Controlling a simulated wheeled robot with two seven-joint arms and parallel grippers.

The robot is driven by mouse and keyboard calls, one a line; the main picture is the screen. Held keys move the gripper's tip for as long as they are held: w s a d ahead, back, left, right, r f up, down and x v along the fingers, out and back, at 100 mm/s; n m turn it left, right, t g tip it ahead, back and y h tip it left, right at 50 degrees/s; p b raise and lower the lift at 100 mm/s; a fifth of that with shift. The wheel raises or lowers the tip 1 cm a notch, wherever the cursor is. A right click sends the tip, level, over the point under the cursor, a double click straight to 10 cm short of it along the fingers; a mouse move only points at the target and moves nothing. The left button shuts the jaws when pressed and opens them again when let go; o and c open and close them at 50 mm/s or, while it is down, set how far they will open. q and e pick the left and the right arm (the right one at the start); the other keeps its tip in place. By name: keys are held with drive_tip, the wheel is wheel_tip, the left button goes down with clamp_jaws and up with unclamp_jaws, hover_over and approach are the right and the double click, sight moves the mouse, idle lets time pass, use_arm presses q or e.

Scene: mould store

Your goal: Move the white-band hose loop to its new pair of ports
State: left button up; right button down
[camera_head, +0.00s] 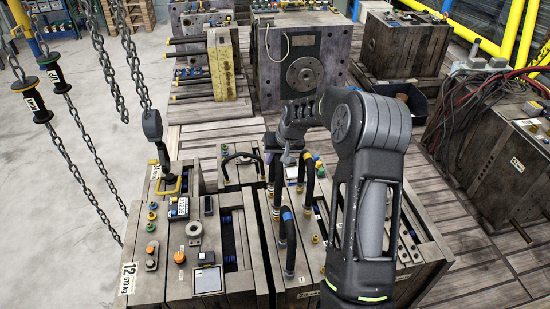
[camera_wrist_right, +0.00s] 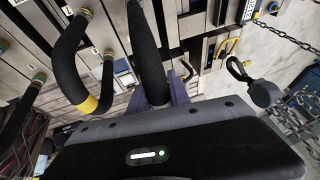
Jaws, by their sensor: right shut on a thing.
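My right gripper (camera_head: 284,153) is above the middle of the mould, shut on a black hose (camera_head: 278,184). In the wrist view the hose (camera_wrist_right: 144,50) runs between the fingers (camera_wrist_right: 158,101) of the gripper. No white band shows clearly on it; the gripped part is hidden. In the head view its lower end is close to the mould top, and I cannot tell whether it touches a port. A blue-banded hose loop (camera_head: 288,240) stands nearer, on the mould block (camera_head: 300,297). My left gripper is not in view.
Another black hose loop (camera_head: 242,157) stands at the mould's back. In the wrist view a hose with a yellow band (camera_wrist_right: 89,104) is close to the gripper's left. A hook (camera_head: 153,125) on a chain hangs at the mould's left. Larger moulds (camera_head: 300,60) stand behind.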

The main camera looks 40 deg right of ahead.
drive_tip(key=shift+f, duration=0.25)
drive_tip(key=shift+f+b, duration=0.35)
drive_tip(key=shift+b, duration=0.2)
drive_tip(key=shift+w+f+b, duration=0.1)
drive_tip(key=shift+f+b, duration=0.5)
idle(1.3)
drive_tip(key=shift+d, duration=0.25)
drive_tip(key=c, duration=1.3)
unclamp_jaws()
drive_tip(key=shift+s+d, duration=0.15)
drive_tip(key=shift+s, duration=0.05)
drive_tip(key=shift+o, duration=0.8)
drive_tip(key=shift+a+f, duration=0.15)
drive_tip(key=shift+a, duration=0.2)
